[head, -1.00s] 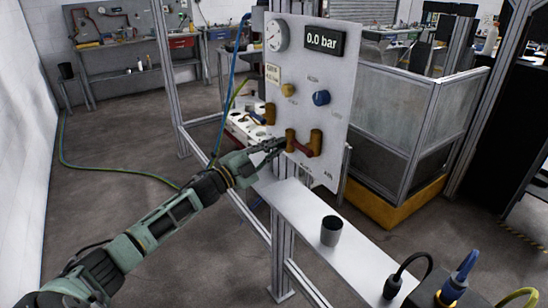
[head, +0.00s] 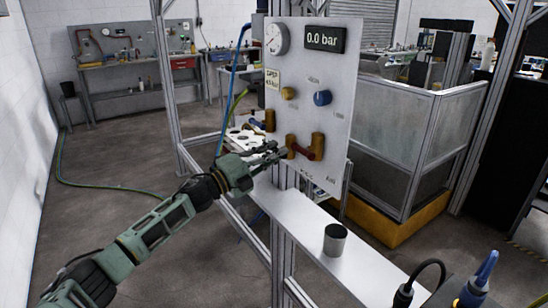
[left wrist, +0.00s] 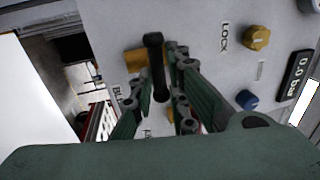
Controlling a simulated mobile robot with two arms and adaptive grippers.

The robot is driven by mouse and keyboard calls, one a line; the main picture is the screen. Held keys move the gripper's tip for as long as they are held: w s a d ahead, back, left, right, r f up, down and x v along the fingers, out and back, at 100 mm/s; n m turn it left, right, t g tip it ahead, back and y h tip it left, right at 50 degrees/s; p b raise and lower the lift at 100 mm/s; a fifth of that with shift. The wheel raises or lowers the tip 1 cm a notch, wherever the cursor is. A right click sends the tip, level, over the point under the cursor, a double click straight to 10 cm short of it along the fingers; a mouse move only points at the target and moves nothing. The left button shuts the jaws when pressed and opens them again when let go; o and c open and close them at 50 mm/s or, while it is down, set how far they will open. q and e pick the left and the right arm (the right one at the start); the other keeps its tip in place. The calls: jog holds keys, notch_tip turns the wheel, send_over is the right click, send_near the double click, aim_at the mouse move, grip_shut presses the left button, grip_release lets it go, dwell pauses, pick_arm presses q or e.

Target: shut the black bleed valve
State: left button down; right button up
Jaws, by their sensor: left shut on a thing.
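The black handle of the bleed valve (left wrist: 154,62) shows between the two fingers of my left gripper (left wrist: 160,85) in the left wrist view. The gripper is shut on it. Brass-coloured parts show beside the handle, and a partly hidden label starts with "BL". In the head view my left gripper (head: 283,153) reaches in from the left to the lower part of the grey panel (head: 335,95), at the left brass valve body (head: 291,142). The black handle is hard to make out there. My right gripper is not in view.
A red handle (head: 304,152) and a second brass body (head: 318,144) sit to the right. A yellow knob (head: 288,93), a blue knob (head: 322,98) and a display (head: 325,39) reading 0.0 bar are above. A grey cup (head: 335,239) stands on the shelf (head: 300,213).

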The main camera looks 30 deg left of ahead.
pick_arm(q)
jog(key=shift+d+f, duration=0.15)
jog(key=shift+f, duration=0.3)
jog(key=c, duration=1.9)
grip_release()
jog(key=shift+c, duration=0.2)
jog(key=shift+o, duration=0.7)
jog(key=shift+r, duration=0.15)
jog(key=shift+r, duration=0.1)
jog(key=v, duration=1.2)
jog(key=shift+w, duration=0.1)
